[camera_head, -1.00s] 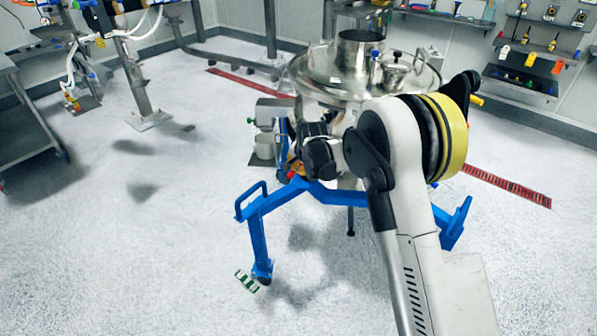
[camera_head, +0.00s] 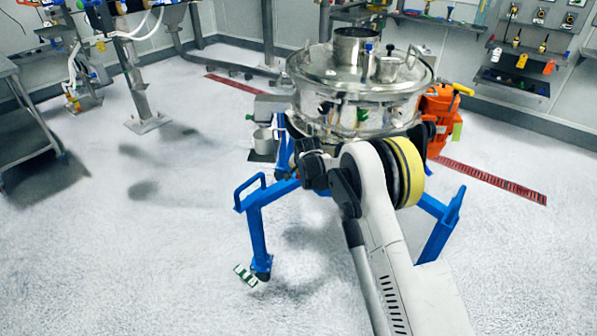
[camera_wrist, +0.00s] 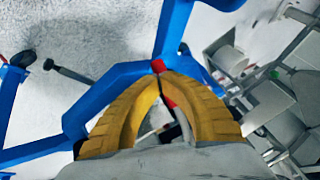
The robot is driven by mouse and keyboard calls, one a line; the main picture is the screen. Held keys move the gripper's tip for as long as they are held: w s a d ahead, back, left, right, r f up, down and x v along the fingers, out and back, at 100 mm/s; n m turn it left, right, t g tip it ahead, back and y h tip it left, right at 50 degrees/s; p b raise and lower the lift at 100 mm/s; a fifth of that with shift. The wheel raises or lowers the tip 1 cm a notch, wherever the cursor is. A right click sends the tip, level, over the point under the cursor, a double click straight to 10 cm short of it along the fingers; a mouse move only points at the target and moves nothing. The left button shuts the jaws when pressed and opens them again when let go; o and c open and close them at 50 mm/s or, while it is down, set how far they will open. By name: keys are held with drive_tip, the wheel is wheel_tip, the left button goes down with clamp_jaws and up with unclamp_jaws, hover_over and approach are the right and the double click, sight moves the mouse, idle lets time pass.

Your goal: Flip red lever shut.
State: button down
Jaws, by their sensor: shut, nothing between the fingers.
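My gripper (camera_wrist: 161,80) shows in the wrist view as two curved yellow fingers, shut with their tips together. A small red piece (camera_wrist: 157,66) shows right at the fingertips, against the blue frame (camera_wrist: 115,82). More red shows through the gap between the fingers; I take this red as the lever, though the fingers hide much of it. I cannot tell whether the tips touch it or how far it is turned. In the head view, the steel sifter (camera_head: 350,80) stands on the blue frame, and my arm hides the gripper and the lever.
An orange unit (camera_head: 437,108) stands at the right of the sifter. A grey cup (camera_head: 263,142) is at its left. The blue frame's legs (camera_head: 258,235) spread over the pale floor. A steel table (camera_head: 25,130) stands at far left. The floor at left front is clear.

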drive_tip(key=shift+w+d+f+b, duration=0.4)
drive_tip(key=shift+w+d+f, duration=0.5)
drive_tip(key=shift+w+f, duration=0.2)
drive_tip(key=shift+w+d, duration=0.15)
